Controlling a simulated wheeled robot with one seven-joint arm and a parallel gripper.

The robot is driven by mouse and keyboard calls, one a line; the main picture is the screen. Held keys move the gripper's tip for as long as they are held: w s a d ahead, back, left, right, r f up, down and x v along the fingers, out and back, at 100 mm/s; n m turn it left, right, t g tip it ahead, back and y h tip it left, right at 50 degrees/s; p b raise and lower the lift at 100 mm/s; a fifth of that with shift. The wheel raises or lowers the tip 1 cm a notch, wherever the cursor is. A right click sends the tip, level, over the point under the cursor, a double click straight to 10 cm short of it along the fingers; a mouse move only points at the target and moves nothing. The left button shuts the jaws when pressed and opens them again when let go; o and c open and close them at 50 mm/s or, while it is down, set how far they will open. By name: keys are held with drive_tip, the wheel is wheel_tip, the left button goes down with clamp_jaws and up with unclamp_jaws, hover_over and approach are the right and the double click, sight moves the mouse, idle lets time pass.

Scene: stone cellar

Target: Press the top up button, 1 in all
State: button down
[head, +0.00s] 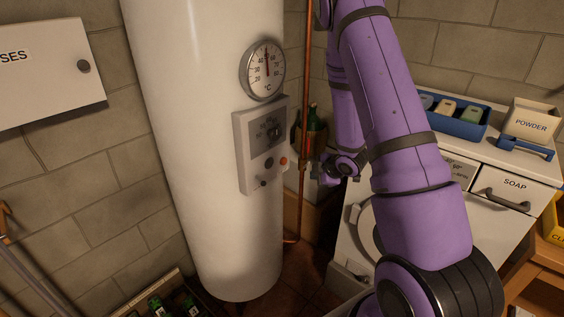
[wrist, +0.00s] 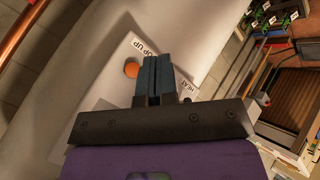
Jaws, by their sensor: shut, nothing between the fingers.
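The top up button is a small round orange button (head: 283,161) at the lower right of the pale control panel (head: 243,150) on the white boiler. In the wrist view the orange button (wrist: 131,69) lies beside a label ending "OP UP", just left of my fingertips. My gripper (head: 308,164) is to the right of the panel, its fingers pointing at it. In the wrist view my gripper (wrist: 156,62) is shut and empty, over the panel between the button and a "HEAT" label. I cannot tell whether the fingertips touch the panel.
A thermometer dial (head: 264,70) is above the panel. A copper pipe (head: 304,100) runs upright between the boiler and my arm. A white washing machine stands at right.

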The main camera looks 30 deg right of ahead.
drive_tip(key=w+a, duration=0.3)
drive_tip(key=w, duration=0.5)
idle(0.5)
drive_tip(key=shift+w, duration=0.25)
idle(1.8)
drive_tip(key=shift+w+a, duration=0.1)
drive_tip(key=shift+w, duration=0.15)
drive_tip(key=shift+w+a, duration=0.2)
drive_tip(key=shift+w, duration=0.3)
idle(0.8)
drive_tip(key=shift+s, duration=0.15)
drive_tip(key=shift+s+d, duration=0.3)
drive_tip(key=shift+s, duration=0.45)
drive_tip(key=shift+s, duration=0.1)
drive_tip(key=shift+s+d, duration=0.3)
drive_tip(key=shift+s, duration=0.45)
drive_tip(key=shift+s+d, duration=0.25)
drive_tip(key=shift+s, duration=0.5)
drive_tip(key=shift+s+d, duration=0.3)
drive_tip(key=shift+s, duration=0.45)
